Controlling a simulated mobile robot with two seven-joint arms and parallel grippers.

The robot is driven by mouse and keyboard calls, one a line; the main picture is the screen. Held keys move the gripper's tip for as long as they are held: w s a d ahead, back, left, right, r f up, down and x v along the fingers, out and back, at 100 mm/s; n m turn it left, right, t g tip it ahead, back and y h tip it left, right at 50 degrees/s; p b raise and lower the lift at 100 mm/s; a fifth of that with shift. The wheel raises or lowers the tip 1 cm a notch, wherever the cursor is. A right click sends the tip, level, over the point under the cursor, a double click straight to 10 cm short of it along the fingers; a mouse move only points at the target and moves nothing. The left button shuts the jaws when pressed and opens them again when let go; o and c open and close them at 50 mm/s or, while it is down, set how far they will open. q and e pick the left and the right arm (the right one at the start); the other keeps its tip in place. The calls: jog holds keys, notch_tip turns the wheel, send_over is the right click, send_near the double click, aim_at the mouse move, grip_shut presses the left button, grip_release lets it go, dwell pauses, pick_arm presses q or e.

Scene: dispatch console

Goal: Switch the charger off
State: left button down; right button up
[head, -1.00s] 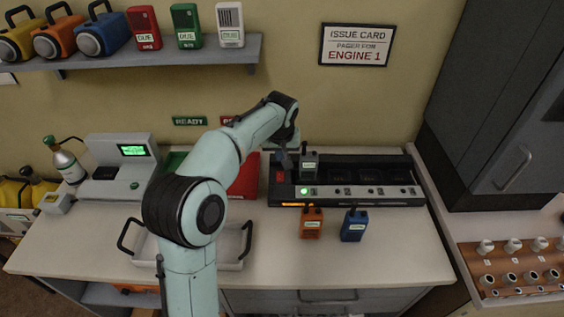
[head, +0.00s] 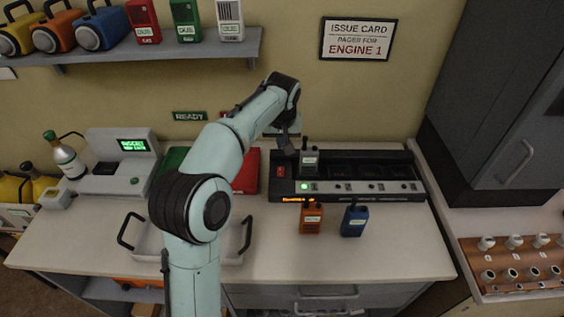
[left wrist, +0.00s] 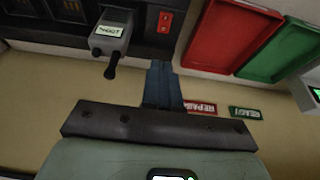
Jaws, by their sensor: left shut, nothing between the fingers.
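The black charger (head: 388,196) stands on the counter with a row of slots. Its red rocker switch (head: 281,172) is on the left end and also shows in the left wrist view (left wrist: 165,22). I cannot tell which way the rocker is tipped. A green light (head: 304,186) glows on the front panel, and orange text glows below. My left gripper (head: 288,148) is shut and empty, just behind and above the switch. In the left wrist view its blue fingers (left wrist: 161,68) are together, pointing toward the charger and apart from the switch. My right gripper is not in view.
A grey pager (head: 309,160) stands in the charger's left slot, close to my gripper. Orange (head: 311,221) and blue (head: 354,222) pagers stand in front. Red (left wrist: 232,35) and green (left wrist: 283,52) trays lie beside the charger.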

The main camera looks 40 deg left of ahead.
pick_arm(q)
jog(key=shift+w, duration=0.1)
send_near(282, 169)
jog(key=x, duration=0.6)
jog(key=shift+w+f, duration=0.2)
jog(key=shift+f, duration=0.1)
